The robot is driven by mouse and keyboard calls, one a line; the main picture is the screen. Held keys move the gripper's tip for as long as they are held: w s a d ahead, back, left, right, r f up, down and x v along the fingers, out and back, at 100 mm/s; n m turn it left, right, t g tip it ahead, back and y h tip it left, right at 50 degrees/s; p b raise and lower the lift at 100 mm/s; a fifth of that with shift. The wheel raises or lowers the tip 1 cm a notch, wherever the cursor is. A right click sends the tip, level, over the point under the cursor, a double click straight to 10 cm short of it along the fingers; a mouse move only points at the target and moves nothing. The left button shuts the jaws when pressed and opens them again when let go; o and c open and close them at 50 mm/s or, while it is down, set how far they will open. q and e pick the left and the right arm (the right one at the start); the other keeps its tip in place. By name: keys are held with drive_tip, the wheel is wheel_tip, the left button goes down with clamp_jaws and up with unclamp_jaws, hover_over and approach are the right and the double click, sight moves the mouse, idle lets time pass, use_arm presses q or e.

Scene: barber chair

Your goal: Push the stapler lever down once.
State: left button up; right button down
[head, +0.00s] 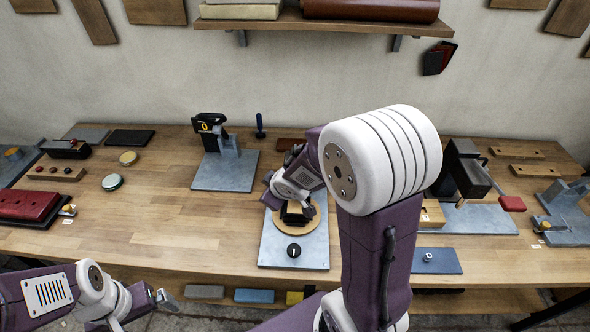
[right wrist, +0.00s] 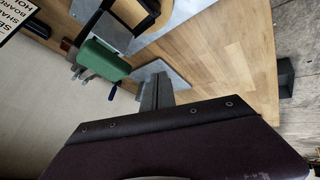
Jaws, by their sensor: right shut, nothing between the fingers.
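I cannot tell for certain which tool is the stapler. A black device (head: 292,217) sits on a round wooden disc on a grey plate (head: 271,245) with a black knob (head: 294,250); my right arm hides part of it. At right, a black-headed device (head: 466,165) with a red-ended handle (head: 512,203) stands on another plate, partly behind my arm. My right gripper's fingers (right wrist: 157,92) are shut and empty in the right wrist view, apart from the green block (right wrist: 103,60) to their left. My left gripper (head: 163,297) is low at the left, clear of the bench; its jaws are unclear.
A black device with a yellow 0 (head: 208,125) and a dark blue post (head: 260,126) stand at the back. The wooden bench (head: 155,215) is bare at centre left. A shelf (head: 320,22) hangs above.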

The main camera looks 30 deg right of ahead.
drive_tip(key=w+d+r+n+t+y+p, duration=0.1)
drive_tip(key=w+d+r+n+y+p, duration=0.1)
drive_tip(key=w+r+n+p, duration=0.45)
drive_tip(key=s+d+r+m+g+p, duration=0.1)
drive_tip(key=s+d+r+p, duration=0.3)
drive_tip(key=p, duration=0.8)
drive_tip(key=d+r+m, duration=0.1)
drive_tip(key=d+r, duration=0.1)
drive_tip(key=d, duration=0.2)
drive_tip(key=shift+r+p, duration=0.3)
drive_tip(key=shift+r, duration=0.1)
drive_tip(key=shift+f+m, duration=0.1)
drive_tip(key=shift+m, duration=0.15)
drive_tip(key=f+b, duration=0.2)
drive_tip(key=b, duration=0.1)
drive_tip(key=f+b, duration=0.3)
drive_tip(key=s+f+b, duration=0.1)
drive_tip(key=f+b, duration=0.2)
drive_tip(key=shift+a, duration=0.3)
drive_tip(key=shift+s+f, duration=0.1)
drive_tip(key=shift+f, duration=0.1)
drive_tip(key=shift+s+f+b, duration=0.1)
drive_tip(key=shift+f+b, duration=0.35)
drive_tip(key=shift+b, duration=0.05)
